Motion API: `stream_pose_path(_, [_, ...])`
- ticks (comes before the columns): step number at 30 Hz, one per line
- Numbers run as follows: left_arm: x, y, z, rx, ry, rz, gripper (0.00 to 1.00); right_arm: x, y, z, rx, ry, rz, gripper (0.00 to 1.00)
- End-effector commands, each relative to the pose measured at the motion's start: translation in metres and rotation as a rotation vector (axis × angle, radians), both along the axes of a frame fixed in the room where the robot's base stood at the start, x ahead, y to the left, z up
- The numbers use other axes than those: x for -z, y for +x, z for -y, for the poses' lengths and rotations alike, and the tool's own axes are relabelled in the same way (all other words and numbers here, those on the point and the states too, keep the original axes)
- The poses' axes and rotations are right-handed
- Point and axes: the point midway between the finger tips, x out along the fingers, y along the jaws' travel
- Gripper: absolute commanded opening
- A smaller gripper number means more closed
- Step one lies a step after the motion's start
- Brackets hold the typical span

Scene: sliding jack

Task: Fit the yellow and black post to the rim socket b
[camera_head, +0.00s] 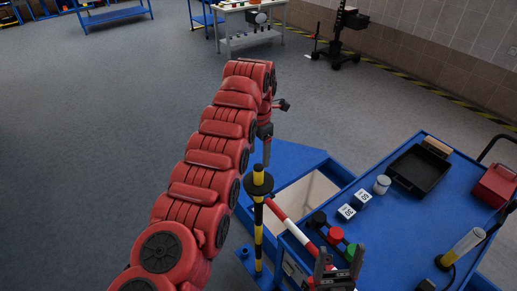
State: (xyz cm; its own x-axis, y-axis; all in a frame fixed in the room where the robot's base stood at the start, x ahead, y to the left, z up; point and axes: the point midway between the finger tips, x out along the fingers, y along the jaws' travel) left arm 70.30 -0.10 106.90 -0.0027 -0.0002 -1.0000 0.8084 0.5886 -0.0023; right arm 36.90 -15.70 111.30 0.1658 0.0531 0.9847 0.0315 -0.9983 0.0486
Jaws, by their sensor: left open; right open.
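The yellow and black post (258,222) stands roughly upright at the near left part of a blue frame, with a black collar near its yellow top. Its foot is low in the picture; I cannot tell whether it sits in a socket. A small blue round fitting (243,253) shows left of the foot; no label tells me which socket is b. My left gripper (266,152) hangs down just above the post's top and is open; its fingertips are small and hard to make out. My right gripper (339,260) is open and empty at the bottom, near the cart's front edge.
A red and white bar (290,225) slants right of the post. Grey floor at left is clear.

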Motion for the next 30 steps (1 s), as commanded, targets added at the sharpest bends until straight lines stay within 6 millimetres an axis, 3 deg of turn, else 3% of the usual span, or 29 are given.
stream_pose_path(2, [0.012, 0.0, 0.0, 0.0, -0.001, 0.004, 0.76, 0.005, 0.0, 0.0, 0.0, 0.0, 0.0, 0.75])
stream_pose_path(9, [0.053, -0.002, -0.001, 0.001, 0.003, -0.005, 0.76, -0.019, 0.0, 0.0, 0.0, 0.0, 0.0, 0.75])
stream_pose_path(15, [0.084, 0.0, -0.001, 0.0, 0.001, 0.0, 0.76, -0.028, 0.0, 0.0, 0.0, 0.0, 0.0, 0.75])
stream_pose_path(26, [0.096, 0.0, 0.0, 0.001, 0.0, 0.002, 0.76, -0.029, 0.0, 0.0, 0.0, 0.0, -0.001, 0.75])
stream_pose_path(27, [0.096, 0.0, 0.0, 0.001, 0.0, 0.002, 0.74, -0.029, 0.0, 0.0, 0.0, 0.0, 0.0, 0.75])
stream_pose_path(30, [0.096, 0.0, 0.0, 0.001, 0.0, 0.002, 0.56, -0.029, 0.0, 0.0, 0.0, 0.0, 0.0, 0.75])
